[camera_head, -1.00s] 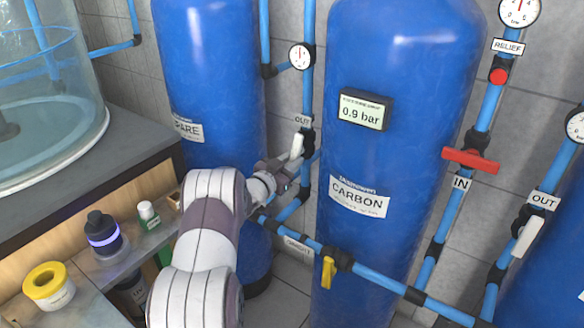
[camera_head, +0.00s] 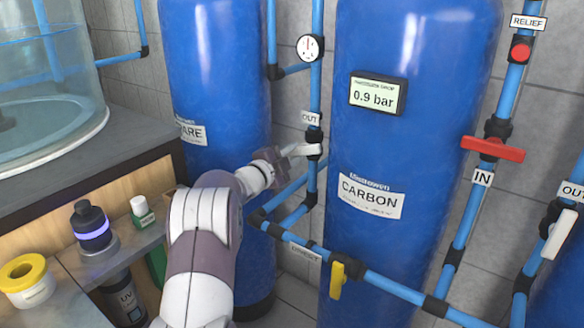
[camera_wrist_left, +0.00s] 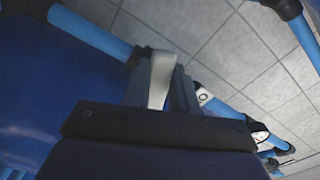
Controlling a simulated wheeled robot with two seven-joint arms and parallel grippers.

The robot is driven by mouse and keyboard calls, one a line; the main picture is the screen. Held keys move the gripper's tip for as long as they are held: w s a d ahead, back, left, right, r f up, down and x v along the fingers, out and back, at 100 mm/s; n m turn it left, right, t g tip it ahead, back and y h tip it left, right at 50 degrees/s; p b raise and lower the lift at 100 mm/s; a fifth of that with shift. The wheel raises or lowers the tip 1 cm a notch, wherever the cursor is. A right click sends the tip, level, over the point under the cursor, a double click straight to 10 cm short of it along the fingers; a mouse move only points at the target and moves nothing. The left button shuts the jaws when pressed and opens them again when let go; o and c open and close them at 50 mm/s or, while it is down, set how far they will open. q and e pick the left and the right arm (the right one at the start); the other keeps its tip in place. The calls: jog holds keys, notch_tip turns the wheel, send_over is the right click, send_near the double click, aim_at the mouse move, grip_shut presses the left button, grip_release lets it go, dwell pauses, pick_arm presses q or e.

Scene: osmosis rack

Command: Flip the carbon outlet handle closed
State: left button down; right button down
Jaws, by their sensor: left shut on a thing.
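The carbon outlet handle (camera_head: 304,149) is a white lever on the blue vertical pipe left of the blue carbon tank (camera_head: 413,90), just below an OUT label (camera_head: 312,119). It lies roughly level, across the pipe. My left gripper (camera_head: 290,152) reaches it from the left and is shut on it. In the left wrist view the white handle (camera_wrist_left: 160,80) sits between the two dark fingers of the left gripper (camera_wrist_left: 160,92). The fingers partly hide the handle and its valve body. My right gripper is not in view.
A red handle (camera_head: 493,149) marked IN and a yellow handle (camera_head: 337,281) marked DIRECT sit on nearby pipes. Another white handle (camera_head: 559,234) is at the right. The spare tank (camera_head: 215,80) stands behind my left arm. A bench (camera_head: 65,200) with bottles is at the left.

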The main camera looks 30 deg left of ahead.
pick_arm(q)
jog(key=m+b, duration=0.2)
jog(key=m, duration=0.1)
jog(key=shift+a, duration=0.1)
jog(key=shift+r+m+b, duration=0.35)
jog(key=shift+m+b, duration=0.4)
jog(key=shift+m, duration=0.05)
jog(key=shift+r, duration=0.1)
jog(key=c, duration=0.9)
grip_release()
jog(key=shift+r, duration=0.1)
jog(key=shift+s, duration=0.15)
jog(key=s+a, duration=0.1)
jog(key=s, duration=1.1)
jog(key=shift+s, duration=0.2)
